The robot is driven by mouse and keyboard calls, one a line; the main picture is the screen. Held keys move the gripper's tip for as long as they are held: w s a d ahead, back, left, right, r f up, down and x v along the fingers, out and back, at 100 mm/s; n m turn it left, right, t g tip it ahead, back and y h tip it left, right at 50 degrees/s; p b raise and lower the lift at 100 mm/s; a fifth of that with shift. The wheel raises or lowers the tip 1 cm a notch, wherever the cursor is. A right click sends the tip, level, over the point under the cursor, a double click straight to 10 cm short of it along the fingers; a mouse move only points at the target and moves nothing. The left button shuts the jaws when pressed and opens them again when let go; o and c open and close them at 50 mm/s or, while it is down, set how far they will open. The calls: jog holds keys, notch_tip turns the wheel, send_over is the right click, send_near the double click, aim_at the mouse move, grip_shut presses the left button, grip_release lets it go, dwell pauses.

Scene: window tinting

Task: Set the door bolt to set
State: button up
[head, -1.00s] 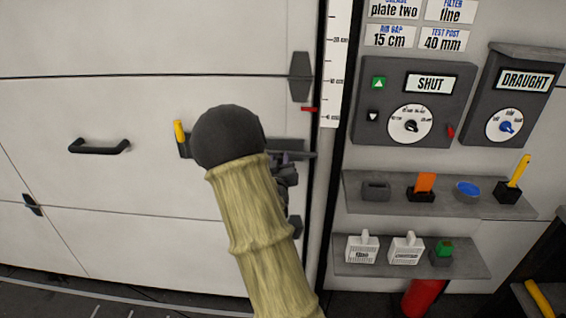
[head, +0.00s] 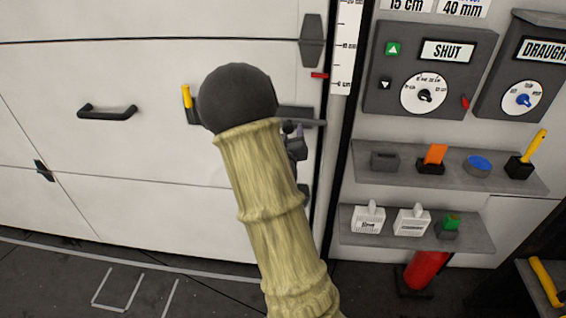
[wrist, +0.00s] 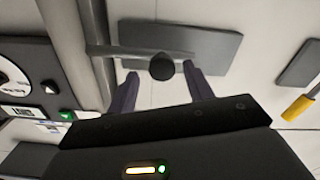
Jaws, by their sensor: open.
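The door bolt shows in the wrist view as a grey plate (wrist: 215,42) with a thin bar across it and a dark round knob (wrist: 162,66). My gripper (wrist: 160,78) is open, with one finger on each side of the knob. I cannot tell whether the fingers touch it. In the head view the bolt's bar (head: 303,121) reaches right to the door's edge, and my arm hides its left part. My gripper (head: 296,148) is partly hidden there, just below the bar. No set mark on the bolt is readable.
The white panelled door has a black pull handle (head: 107,112) and a yellow-handled lever (head: 187,97) left of the bolt. A red tab (head: 319,75) sits above the bolt. Right of the door are a SHUT control box (head: 430,70), two shelves and a red cylinder (head: 427,272).

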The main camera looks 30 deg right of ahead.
jog(key=b+v, duration=0.4)
jog(key=v, duration=0.2)
jog(key=shift+a, duration=0.15)
jog(key=shift+s+f+b, duration=0.1)
jog(key=shift+b, duration=0.3)
jog(key=b+v, duration=0.8)
jog(key=b, duration=0.3)
jog(key=shift+s+a, duration=0.1)
jog(key=shift+a, duration=0.05)
